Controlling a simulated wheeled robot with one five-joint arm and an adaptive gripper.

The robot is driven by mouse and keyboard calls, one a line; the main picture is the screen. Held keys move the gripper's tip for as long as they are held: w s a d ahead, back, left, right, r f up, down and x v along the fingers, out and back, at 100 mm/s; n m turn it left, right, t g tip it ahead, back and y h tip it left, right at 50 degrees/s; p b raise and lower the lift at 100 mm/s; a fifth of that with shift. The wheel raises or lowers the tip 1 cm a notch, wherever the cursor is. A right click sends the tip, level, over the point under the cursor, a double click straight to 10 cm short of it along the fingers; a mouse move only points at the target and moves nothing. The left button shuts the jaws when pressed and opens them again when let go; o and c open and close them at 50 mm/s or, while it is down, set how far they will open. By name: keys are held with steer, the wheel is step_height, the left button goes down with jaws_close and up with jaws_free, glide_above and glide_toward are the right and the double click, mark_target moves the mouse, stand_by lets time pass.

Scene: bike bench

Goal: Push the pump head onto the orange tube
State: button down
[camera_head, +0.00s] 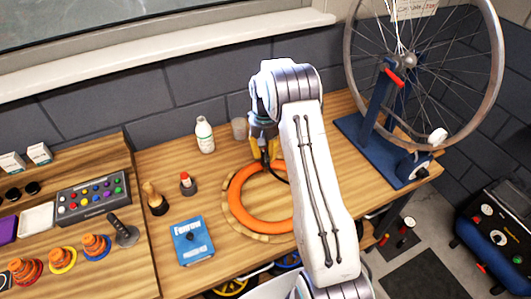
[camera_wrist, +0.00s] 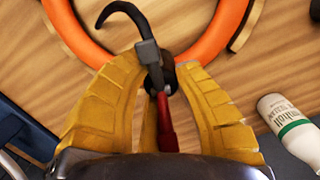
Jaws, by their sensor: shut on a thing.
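The orange tube (camera_head: 237,193) lies as a ring on a round wooden board (camera_head: 229,209) on the bench. It also shows as two arcs at the top of the wrist view (camera_wrist: 222,35). My gripper (camera_head: 264,152) is over the far part of the ring. Its yellow fingers (camera_wrist: 158,72) are shut on the pump head (camera_wrist: 148,52), a dark grey piece with a red lever and a curved black end. In the wrist view, the pump head appears between the two tube arcs. I cannot tell whether it touches the tube. My arm hides the ring's right side.
A white bottle (camera_head: 204,135) and a clear cup (camera_head: 239,129) stand behind the ring. A blue box (camera_head: 192,242), a red-topped item (camera_head: 187,183) and a wooden-handled brush (camera_head: 155,199) are at left. A wheel on a blue stand (camera_head: 372,140) is at right.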

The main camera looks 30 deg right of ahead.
steer(key=shift+f+b, duration=0.5)
steer(key=shift+f, duration=0.2)
steer(key=c, duration=0.9)
jaws_free()
steer(key=shift+c, duration=0.2)
steer(key=r, duration=0.6)
steer(key=w+r, duration=0.1)
steer(key=r, duration=0.3)
steer(key=shift+d, duration=0.1)
steer(key=shift+r, duration=1.15)
steer(key=s+a+r+n+t+b, duration=0.1)
steer(key=s+a+r, duration=0.25)
steer(key=s, duration=0.35)
steer(key=s+a+r+t, duration=0.2)
steer(key=s+a+r, duration=0.1)
steer(key=s+r, duration=0.3)
steer(key=s+a+r+n+t+b, duration=0.1)
steer(key=s+a+r, duration=0.2)
steer(key=s, duration=0.4)
steer(key=s+a+f+n+t, duration=0.1)
steer(key=s+f, duration=0.2)
steer(key=s, duration=0.8)
steer(key=shift+s+a+f+t, duration=0.15)
steer(key=shift+a+f+t, duration=0.2)
steer(key=shift+t, duration=0.05)
